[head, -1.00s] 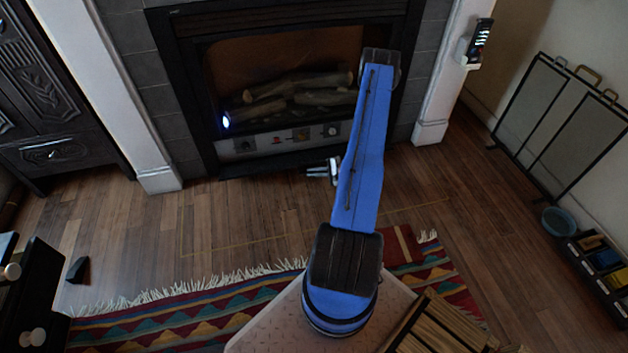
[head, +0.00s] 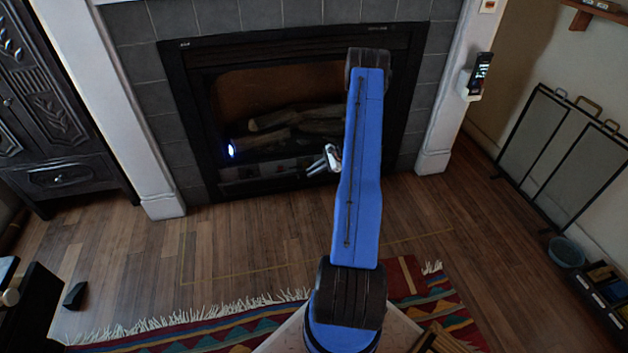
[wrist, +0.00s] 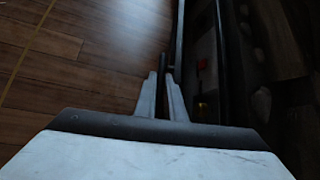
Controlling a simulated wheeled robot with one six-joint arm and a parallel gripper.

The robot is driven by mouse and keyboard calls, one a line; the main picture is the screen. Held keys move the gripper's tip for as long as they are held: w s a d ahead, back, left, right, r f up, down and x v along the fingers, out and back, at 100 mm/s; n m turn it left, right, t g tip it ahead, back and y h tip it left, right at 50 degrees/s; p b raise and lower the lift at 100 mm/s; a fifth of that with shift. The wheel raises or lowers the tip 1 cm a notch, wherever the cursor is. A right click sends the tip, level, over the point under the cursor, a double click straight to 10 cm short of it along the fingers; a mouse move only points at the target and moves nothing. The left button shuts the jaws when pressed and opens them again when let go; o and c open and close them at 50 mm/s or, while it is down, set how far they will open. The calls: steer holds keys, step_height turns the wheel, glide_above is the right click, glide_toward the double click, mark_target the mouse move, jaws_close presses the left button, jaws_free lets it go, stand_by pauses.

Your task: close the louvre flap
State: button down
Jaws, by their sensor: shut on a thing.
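The louvre flap (head: 260,186) is the dark strip low on the fireplace front, below the control panel (head: 248,172). It appears partly raised and stands apart from the front, though its exact angle is hard to tell. My gripper (head: 312,173) is at its upper edge, beside my blue arm, which hides the flap's right part. In the wrist view, my gripper (wrist: 161,76) has its two grey fingers closed on the thin dark edge of the flap (wrist: 179,40). A red knob and a brass knob show behind it.
The fireplace opening (head: 280,95) holds logs, with a bluish light at its left. A white pillar (head: 150,180) stands on the left, a dark cabinet beyond it. A folding screen (head: 560,150) and blue bowl (head: 566,252) are on the right. Wooden floor before the hearth is clear.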

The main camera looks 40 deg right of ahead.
steer(key=w+d+r, duration=0.2)
steer(key=w, duration=0.1)
steer(key=w+d, duration=0.1)
steer(key=w, duration=0.1)
steer(key=shift+w+d+r, duration=0.15)
steer(key=shift+d+r, duration=0.05)
steer(key=shift+r, duration=0.2)
steer(key=shift+w+d+r, duration=0.2)
steer(key=shift+w+d, duration=0.2)
steer(key=shift+w, duration=0.3)
steer(key=c, duration=1.8)
jaws_free()
steer(key=shift+c, duration=0.2)
steer(key=v, duration=1.7)
steer(key=shift+r, duration=0.2)
steer(key=shift+d, duration=0.15)
